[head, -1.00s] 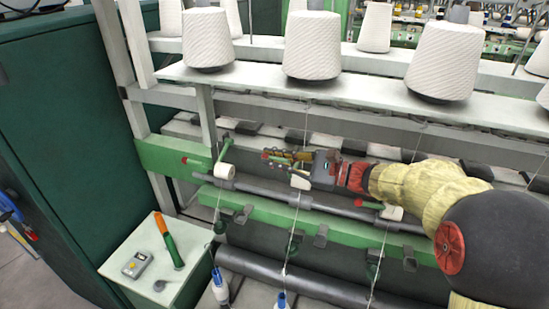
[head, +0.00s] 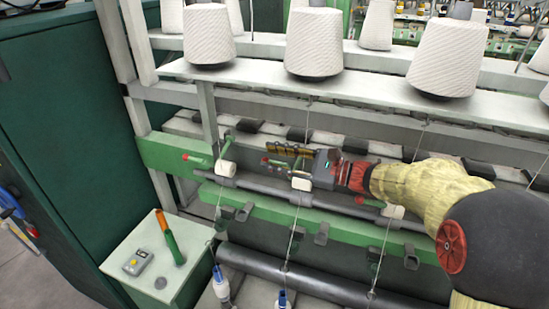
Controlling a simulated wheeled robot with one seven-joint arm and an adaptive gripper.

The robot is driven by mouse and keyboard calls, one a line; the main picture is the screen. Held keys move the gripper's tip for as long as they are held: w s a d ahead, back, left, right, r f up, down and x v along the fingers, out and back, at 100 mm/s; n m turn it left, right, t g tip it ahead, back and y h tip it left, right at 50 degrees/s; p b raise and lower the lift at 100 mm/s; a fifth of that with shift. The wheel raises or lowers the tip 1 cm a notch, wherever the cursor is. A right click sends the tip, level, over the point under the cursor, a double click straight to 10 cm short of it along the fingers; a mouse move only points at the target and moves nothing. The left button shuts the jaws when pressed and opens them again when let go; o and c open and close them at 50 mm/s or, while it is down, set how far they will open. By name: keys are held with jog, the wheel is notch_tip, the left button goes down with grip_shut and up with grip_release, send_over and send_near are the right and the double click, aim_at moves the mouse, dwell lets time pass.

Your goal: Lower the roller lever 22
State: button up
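My gripper (head: 276,149) reaches in from the right, its dark and yellowish fingers pointing left over the middle station of the spinning frame. I cannot tell how far apart the fingers are. Just below and in front of them is the middle roller lever (head: 276,163), green with a red tip; whether they touch is unclear. Its white roller (head: 302,184) sits by the grey bar, under the gripper body. The left lever (head: 198,161) is green with a red tip, beside its white roller (head: 226,168). The right lever (head: 368,201) lies beside another white roller (head: 393,211). No number labels are readable.
A shelf (head: 350,88) with large white yarn cones (head: 313,45) runs above my arm. Threads hang down past the rollers. A green rail (head: 330,226) crosses below. A small table (head: 142,243) at lower left holds a device and an orange-green tool.

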jog(key=v, duration=1.2)
jog(key=shift+f, duration=0.1)
jog(key=s+a+f+n+g+h, duration=0.25)
jog(key=s+n+h, duration=0.2)
jog(key=s, duration=0.55)
jog(key=s+a+f+n+g+h, duration=0.25)
jog(key=s+f+n+h, duration=0.2)
jog(key=s, duration=0.55)
jog(key=s+d+n+t+h, duration=0.4)
jog(key=s+d+n+h, duration=0.4)
jog(key=d, duration=0.2)
notch_tip(320, 180, down, 12)
jog(key=b, duration=1.2)
jog(key=shift+w+d+f, duration=0.2)
